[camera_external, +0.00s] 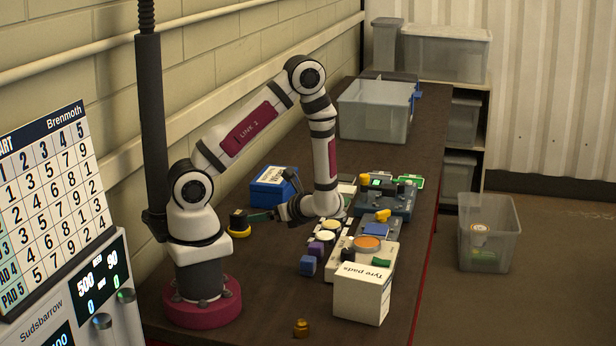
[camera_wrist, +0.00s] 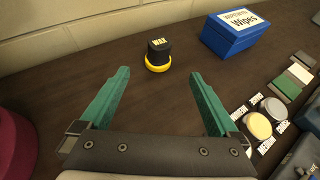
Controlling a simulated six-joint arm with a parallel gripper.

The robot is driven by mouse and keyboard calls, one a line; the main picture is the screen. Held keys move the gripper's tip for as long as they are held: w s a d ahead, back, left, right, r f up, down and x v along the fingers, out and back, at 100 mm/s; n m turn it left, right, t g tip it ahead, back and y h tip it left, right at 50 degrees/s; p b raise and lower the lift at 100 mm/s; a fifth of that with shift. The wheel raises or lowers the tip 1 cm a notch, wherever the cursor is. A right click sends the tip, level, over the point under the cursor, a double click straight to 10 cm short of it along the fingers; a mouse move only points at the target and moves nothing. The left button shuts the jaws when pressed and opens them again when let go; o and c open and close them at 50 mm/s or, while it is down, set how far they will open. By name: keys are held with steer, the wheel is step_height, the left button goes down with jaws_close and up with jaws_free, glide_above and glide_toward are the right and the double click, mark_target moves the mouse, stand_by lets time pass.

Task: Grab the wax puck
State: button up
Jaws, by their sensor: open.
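The wax puck (camera_wrist: 158,49) is a small black block labelled WAX with a yellow ring-shaped base. It stands upright on the dark bench. In the external view the puck (camera_external: 238,221) is just left of my gripper (camera_external: 264,215), near the wall side of the bench. My gripper (camera_wrist: 160,76) has its green fingers wide apart with nothing between them. In the wrist view the puck lies beyond the fingertips, about centred between them and apart from both.
A blue wipes box (camera_wrist: 238,35) stands to the right of the puck in the wrist view. Several pads, including a cream one (camera_wrist: 257,126), lie further right. A white tyre pads box (camera_external: 361,294) stands near the bench's front. The bench around the puck is clear.

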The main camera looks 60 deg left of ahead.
mark_target(244, 217)
steer(key=x, duration=1.5)
steer(key=shift+s+r, duration=0.1)
steer(key=shift+s, duration=0.05)
steer(key=c, duration=1.4)
